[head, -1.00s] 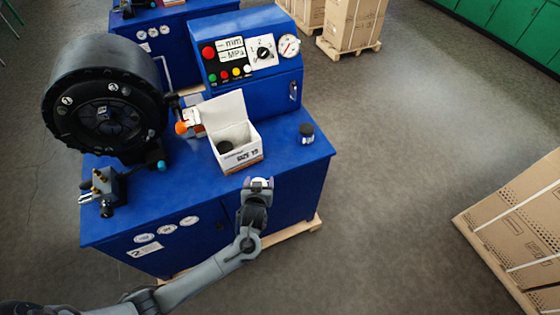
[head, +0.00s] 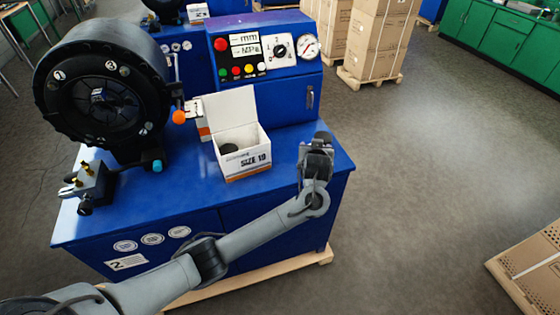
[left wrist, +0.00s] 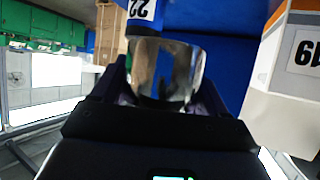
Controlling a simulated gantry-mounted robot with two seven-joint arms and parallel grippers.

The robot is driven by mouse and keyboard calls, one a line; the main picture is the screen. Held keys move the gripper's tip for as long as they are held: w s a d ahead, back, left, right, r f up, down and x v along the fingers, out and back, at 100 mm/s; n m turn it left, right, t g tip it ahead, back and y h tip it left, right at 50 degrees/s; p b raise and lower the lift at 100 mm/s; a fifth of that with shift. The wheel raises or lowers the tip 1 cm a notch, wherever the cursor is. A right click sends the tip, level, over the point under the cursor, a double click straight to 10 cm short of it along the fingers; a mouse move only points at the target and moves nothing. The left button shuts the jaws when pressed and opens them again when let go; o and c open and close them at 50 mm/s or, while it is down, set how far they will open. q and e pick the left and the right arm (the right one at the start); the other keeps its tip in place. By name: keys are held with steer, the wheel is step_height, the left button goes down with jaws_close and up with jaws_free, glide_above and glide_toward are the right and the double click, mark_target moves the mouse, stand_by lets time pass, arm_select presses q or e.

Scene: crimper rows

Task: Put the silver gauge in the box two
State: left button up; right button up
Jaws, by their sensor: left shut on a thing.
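My left gripper (head: 318,142) is over the right part of the blue bench top, right of the open box. In the left wrist view it (left wrist: 165,85) is shut on a shiny silver cylinder, the silver gauge (left wrist: 168,68). A blue piece with a white "22" label adjoins the silver part. In the head view my gripper hides the gauge. The open white box (head: 243,160), marked "SIZE 19", stands on the bench with its lid up and a dark round thing inside. The box's side also shows in the left wrist view (left wrist: 285,65). My right gripper is not in view.
A blue crimping machine with a large black round head (head: 103,90) stands at the left. A control panel (head: 262,55) rises behind the box. A "2" placard (head: 126,263) is on the bench front. A brass-fitted block (head: 88,187) sits at the front left. Cartons (head: 380,40) stand behind.

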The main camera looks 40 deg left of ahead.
arm_select(q)
steer(key=b, duration=0.2)
glide_above(290, 163)
step_height(290, 163, down, 6)
steer(key=shift+w+a, duration=0.1)
steer(key=shift+f+b, duration=0.65)
steer(key=shift+f, duration=1.35)
steer(key=shift+f, duration=0.15)
steer(key=o, duration=0.9)
